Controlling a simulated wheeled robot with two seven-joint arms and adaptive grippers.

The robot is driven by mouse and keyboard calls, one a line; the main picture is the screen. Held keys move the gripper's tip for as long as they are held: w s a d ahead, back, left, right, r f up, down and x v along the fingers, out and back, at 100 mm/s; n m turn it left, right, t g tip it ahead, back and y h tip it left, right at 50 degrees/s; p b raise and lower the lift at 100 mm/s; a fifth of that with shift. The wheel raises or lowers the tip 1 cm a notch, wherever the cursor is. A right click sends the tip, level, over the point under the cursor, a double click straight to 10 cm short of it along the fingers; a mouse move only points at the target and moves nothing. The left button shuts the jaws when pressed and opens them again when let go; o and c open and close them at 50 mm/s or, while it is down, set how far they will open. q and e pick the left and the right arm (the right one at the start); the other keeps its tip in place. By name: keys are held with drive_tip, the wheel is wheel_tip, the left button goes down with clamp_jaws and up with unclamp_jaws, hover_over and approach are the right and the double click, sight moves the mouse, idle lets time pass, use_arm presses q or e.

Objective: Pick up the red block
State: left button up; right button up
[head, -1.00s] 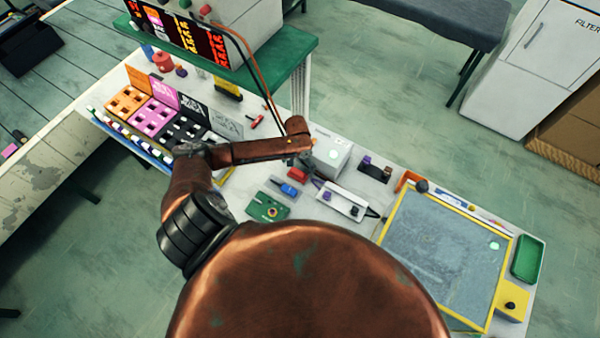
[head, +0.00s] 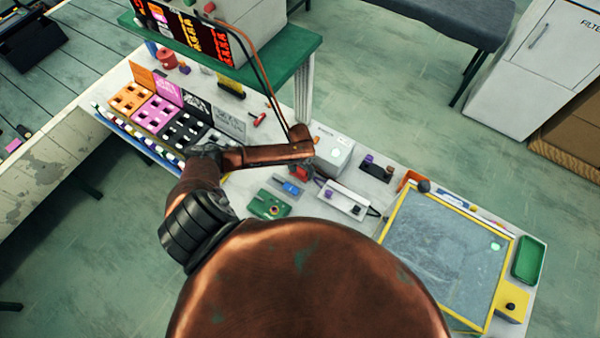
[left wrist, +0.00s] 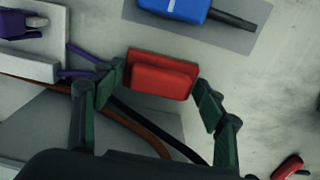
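The red block (left wrist: 162,76) lies on the bench in the left wrist view, at the middle, beside a grey patch. My left gripper (left wrist: 160,84) is open, with one dark green fingertip at each short side of the block; whether they touch it I cannot tell. In the head view my left gripper (head: 301,166) is over the block, and the arm hides most of it; a bit of red (head: 301,171) shows. My right gripper is not in view.
A blue block (left wrist: 175,8) lies on a grey pad just beyond. A white device with a purple part (left wrist: 30,65) stands left, with cables beneath my gripper. A small red-handled item (left wrist: 288,166) lies lower right. A white box (head: 333,150) stands close to my gripper.

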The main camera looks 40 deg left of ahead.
sight(300, 170)
use_arm(q)
drive_tip(key=c, duration=0.8)
drive_tip(key=shift+o, duration=0.2)
drive_tip(key=shift+a+r, duration=0.1)
drive_tip(key=shift+r, duration=0.45)
wheel_tip(300, 170, up, 2)
drive_tip(key=shift+r, duration=0.2)
drive_tip(key=s+a+r, duration=0.1)
drive_tip(key=s+r, duration=0.8)
drive_tip(key=s, duration=0.5)
drive_tip(key=shift+a+r, duration=0.3)
drive_tip(key=shift+a, duration=0.05)
